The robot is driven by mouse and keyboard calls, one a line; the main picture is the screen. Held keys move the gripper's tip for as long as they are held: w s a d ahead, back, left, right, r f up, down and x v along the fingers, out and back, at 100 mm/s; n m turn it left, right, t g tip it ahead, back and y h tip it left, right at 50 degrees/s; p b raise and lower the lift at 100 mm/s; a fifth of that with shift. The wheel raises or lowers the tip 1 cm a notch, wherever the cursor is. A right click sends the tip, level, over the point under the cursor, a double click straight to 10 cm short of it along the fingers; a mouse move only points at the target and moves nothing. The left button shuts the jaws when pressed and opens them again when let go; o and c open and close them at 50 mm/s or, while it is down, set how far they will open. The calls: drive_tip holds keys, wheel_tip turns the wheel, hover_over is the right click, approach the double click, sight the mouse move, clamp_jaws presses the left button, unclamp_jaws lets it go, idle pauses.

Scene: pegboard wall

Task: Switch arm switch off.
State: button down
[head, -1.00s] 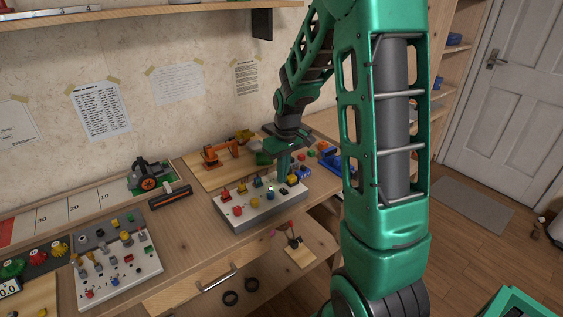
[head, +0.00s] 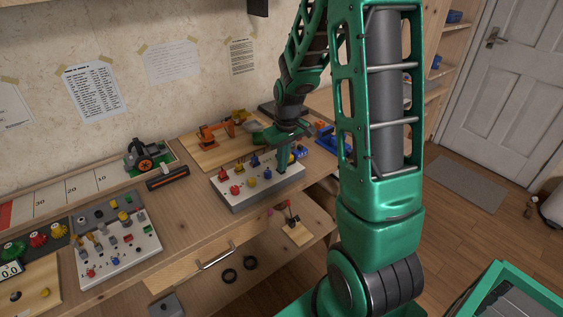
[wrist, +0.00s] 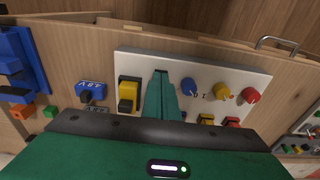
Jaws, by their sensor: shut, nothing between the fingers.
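The white switch panel (head: 262,195) lies on the bench and carries red, yellow and blue knobs and small levers. I cannot tell which of its controls is the arm switch. My gripper (head: 282,168) points down over the panel's right part and hides some controls there. In the wrist view the shut green fingers (wrist: 161,80) are empty, between a yellow block control (wrist: 129,93) on the left and a blue knob (wrist: 189,86) marked 0 and 1 on the right. A yellow knob (wrist: 222,91) and a red knob (wrist: 250,96) sit further right. I cannot tell whether the fingertips touch the panel.
A second panel (head: 118,250) with several small controls lies to the left. An orange toy arm (head: 213,133) stands on a board behind the white panel. Blue blocks (head: 327,140) lie to the right. An open shelf (head: 278,250) is below the bench front.

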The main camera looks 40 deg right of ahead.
drive_tip(key=shift+w, duration=0.8)
drive_tip(key=shift+r, duration=0.1)
drive_tip(key=shift+w+r, duration=0.15)
drive_tip(key=shift+r, duration=0.05)
drive_tip(key=r, duration=0.1)
drive_tip(key=w+r, duration=0.1)
drive_tip(key=r, duration=0.1)
drive_tip(key=shift+w+a+r, duration=0.1)
drive_tip(key=shift+w+r, duration=0.25)
drive_tip(key=shift+w, duration=0.05)
wheel_tip(320, 180, up, 9)
drive_tip(key=s, duration=0.1)
drive_tip(key=shift+s+r, duration=0.15)
